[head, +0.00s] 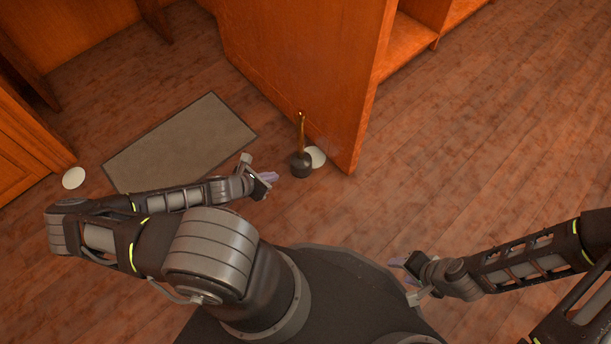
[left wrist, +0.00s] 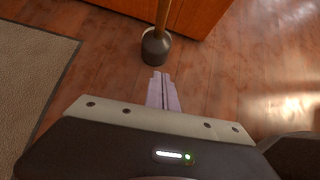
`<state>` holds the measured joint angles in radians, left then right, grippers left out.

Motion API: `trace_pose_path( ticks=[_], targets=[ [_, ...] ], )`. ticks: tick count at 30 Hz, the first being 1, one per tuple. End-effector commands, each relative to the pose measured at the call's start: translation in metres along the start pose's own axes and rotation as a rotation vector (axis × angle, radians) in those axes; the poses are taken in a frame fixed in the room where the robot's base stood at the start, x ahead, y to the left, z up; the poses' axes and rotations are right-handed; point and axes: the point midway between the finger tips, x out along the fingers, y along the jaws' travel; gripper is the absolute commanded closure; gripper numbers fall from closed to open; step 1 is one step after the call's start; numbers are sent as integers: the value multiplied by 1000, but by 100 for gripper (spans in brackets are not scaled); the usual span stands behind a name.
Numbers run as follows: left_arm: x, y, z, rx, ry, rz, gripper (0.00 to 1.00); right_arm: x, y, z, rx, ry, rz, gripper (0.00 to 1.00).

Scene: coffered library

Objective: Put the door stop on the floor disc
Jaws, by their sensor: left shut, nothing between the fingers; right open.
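The door stop (head: 301,165) has a dark round base and an upright brass-coloured handle. It stands on the floor by the end of a wooden panel. It also shows in the left wrist view (left wrist: 155,48), straight ahead of the fingers. A pale floor disc (head: 318,156) lies just to its right, partly hidden behind the base. I cannot tell whether the base overlaps it. Another pale disc (head: 74,178) lies at the far left. My left gripper (head: 272,177) is shut and empty, just left of the door stop and apart from it. My right gripper (head: 402,275) is open and empty.
The wooden panel (head: 300,70) rises right behind the door stop. A grey-green mat (head: 180,143) lies left of it, beyond my left arm. Wooden cabinets stand at the left and the back. The plank floor at the right is clear (head: 480,150).

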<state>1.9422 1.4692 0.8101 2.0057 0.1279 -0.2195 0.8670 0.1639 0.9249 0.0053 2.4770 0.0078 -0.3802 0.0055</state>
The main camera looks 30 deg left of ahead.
Motion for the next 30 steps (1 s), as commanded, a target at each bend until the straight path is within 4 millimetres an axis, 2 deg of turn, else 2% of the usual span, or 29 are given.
trace_pose_path(
  ticks=[3, 12, 17, 23, 30],
  targets=[
    [-1, 9, -6, -33, -3, 20, 100, 3, 1, 0, 0, 1, 0, 51],
    [-1, 8, -5, -29, -2, 17, 100, 2, 1, 0, -1, 1, 0, 51],
    [8, 8, -6, -28, -2, 17, 100, 7, 2, 0, 0, 2, 0, 51],
    [36, 7, -8, -27, -2, 15, 100, 22, 7, -1, 1, 8, 0, 51],
    [85, 8, -9, -25, -2, 15, 100, 48, 15, -4, 2, 20, 0, 51]
  ],
)
